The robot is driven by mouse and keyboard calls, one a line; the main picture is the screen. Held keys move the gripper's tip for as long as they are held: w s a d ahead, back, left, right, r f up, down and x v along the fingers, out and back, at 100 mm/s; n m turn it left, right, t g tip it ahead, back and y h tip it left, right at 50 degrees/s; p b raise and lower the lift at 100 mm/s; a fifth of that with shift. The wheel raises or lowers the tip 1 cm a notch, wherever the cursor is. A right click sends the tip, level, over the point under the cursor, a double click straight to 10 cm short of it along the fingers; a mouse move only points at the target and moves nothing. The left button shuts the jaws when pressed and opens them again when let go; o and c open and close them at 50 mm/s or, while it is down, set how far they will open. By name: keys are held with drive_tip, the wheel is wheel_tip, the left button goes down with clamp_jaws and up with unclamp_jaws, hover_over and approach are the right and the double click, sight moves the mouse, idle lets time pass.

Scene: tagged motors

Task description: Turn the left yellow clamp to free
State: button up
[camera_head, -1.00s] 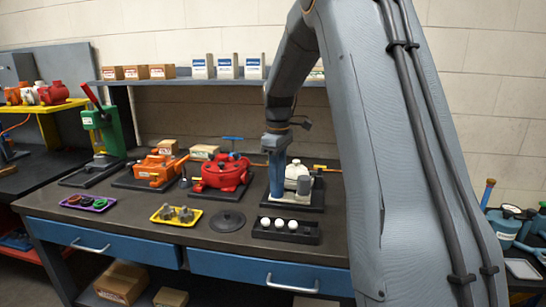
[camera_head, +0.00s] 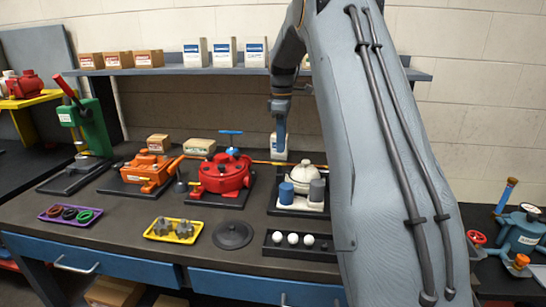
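No part can be clearly picked out as the left yellow clamp. A thin orange-yellow bar (camera_head: 262,162) shows behind and right of the red motor (camera_head: 222,176), but I cannot tell if it is a clamp. A white domed unit (camera_head: 308,172) stands right of the red motor, with a blue cylinder (camera_head: 286,192) and a grey cylinder at its front. My gripper (camera_head: 281,148) points down above and behind this unit, apart from the cylinders. Its fingers are too small and edge-on to show their opening. My arm hides the area right of the white unit.
An orange motor (camera_head: 150,171) and a green press (camera_head: 93,130) stand left. A yellow tray (camera_head: 149,235), a dark disc (camera_head: 232,235) and a black tray with white balls (camera_head: 272,250) lie along the front. A shelf (camera_head: 175,71) with boxes runs behind.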

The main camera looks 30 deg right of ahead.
sight(281, 168)
drive_tip(key=shift+f, duration=0.45)
drive_tip(key=f, duration=0.2)
drive_tip(key=f+p, duration=0.1)
drive_tip(key=f, duration=0.1)
drive_tip(key=f+p, duration=0.1)
drive_tip(key=f, duration=0.1)
drive_tip(key=shift+a+f, duration=0.25)
drive_tip(key=shift+a, duration=0.05)
drive_tip(key=shift+c, duration=0.5)
clamp_jaws()
